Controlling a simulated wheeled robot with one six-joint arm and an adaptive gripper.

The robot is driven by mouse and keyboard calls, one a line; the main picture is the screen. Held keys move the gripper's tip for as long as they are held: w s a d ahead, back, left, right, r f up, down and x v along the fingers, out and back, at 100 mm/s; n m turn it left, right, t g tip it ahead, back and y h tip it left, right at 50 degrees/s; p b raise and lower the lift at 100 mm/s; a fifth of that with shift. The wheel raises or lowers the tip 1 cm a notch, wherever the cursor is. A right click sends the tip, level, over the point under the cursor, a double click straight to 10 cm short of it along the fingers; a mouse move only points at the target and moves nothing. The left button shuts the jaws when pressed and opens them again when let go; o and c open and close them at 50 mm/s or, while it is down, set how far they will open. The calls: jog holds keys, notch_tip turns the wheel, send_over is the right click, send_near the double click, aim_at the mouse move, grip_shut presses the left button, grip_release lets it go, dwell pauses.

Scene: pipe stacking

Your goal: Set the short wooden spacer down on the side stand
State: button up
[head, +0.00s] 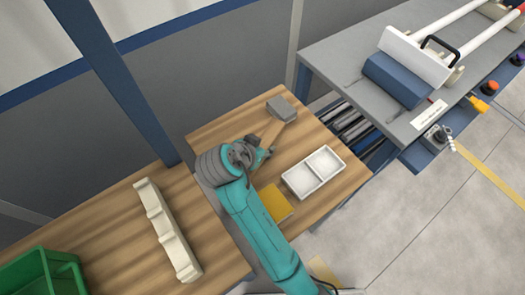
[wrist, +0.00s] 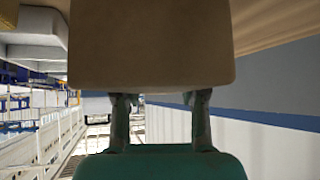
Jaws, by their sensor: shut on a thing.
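My gripper (head: 264,150) is over the wooden-topped side stand (head: 218,127) in the head view. It is shut on the short wooden spacer (head: 271,131), a plain tan block. In the wrist view the spacer (wrist: 150,45) fills the upper middle, with my two fingers (wrist: 160,122) at its lower edge. The stand's wood top (wrist: 280,18) shows at the upper right of that view. My wrist partly covers the grip in the head view. I cannot tell whether the spacer touches the stand.
A grey block (head: 282,107) is at the spacer's far end. A white two-part tray (head: 313,172) and a yellow pad (head: 275,203) lie on the stand. A notched pale rack (head: 166,229) and green bin (head: 42,275) are left. A grey bench (head: 345,58) stands right.

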jog(key=shift+f, duration=1.55)
jog(key=shift+f, duration=0.1)
jog(key=o, duration=1.2)
jog(key=shift+o, duration=0.2)
jog(key=shift+r, duration=0.2)
jog(key=v, duration=1)
jog(key=shift+s+a+r, duration=0.2)
jog(key=shift+r, duration=0.1)
jog(key=shift+s+a+r, duration=0.15)
jog(key=shift+s+r, duration=0.2)
